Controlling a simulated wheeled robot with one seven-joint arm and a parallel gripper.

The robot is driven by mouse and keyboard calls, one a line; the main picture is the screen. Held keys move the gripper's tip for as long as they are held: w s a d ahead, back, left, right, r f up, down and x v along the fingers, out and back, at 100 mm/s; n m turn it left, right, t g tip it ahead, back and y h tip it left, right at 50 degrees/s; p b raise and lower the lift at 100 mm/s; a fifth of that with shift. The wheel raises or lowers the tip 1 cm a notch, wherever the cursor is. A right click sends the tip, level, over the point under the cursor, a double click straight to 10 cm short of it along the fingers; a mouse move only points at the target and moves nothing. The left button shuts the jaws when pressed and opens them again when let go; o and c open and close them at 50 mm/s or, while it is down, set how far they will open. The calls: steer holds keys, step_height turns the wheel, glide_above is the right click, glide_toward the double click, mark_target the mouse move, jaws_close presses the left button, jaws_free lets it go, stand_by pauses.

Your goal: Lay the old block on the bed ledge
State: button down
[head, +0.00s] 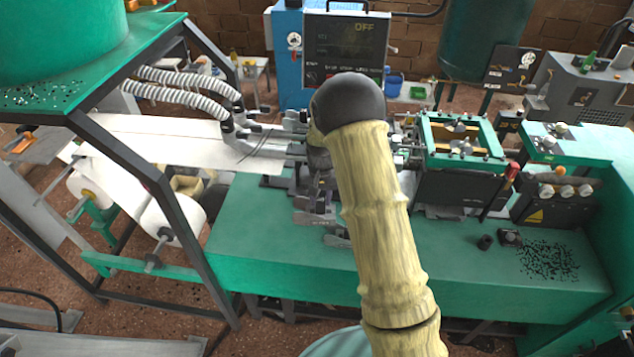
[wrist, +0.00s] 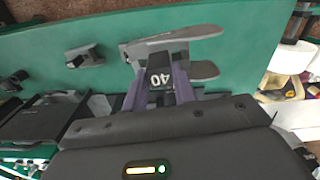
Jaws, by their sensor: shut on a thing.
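The dark block marked 40 (wrist: 160,72), which I take to be the old block, is between the purple-grey fingers of my gripper (wrist: 158,88) in the wrist view. My gripper is shut on it. Flat grey metal pieces (wrist: 196,34) show just beyond the block, and I cannot tell whether they touch it. The green bed ledge (wrist: 100,25) lies beyond and below; in the head view it is the front strip of the machine (head: 265,240). There my own arm covers most of the gripper, and the block cannot be made out.
A small grey piece (wrist: 85,56) sits on the green bed. In the head view, a black cylinder (head: 485,242), a small dark block (head: 510,237) and black crumbs (head: 547,260) lie at right. White paper rolls (head: 172,215) and a frame post (head: 150,180) stand at left. The ledge's front-left stretch is bare.

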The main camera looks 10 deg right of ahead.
steer(key=s+d+f+n+b, duration=0.1)
steer(key=s+f, duration=0.3)
steer(key=f, duration=0.4)
steer(key=s+d+f+n+b, duration=0.1)
steer(key=s+f+b, duration=0.2)
steer(key=s+f, duration=0.2)
step_height(320, 180, down, 3)
steer(key=shift+s+f, duration=0.15)
steer(key=shift+s, duration=0.15)
steer(key=shift+d, duration=0.1)
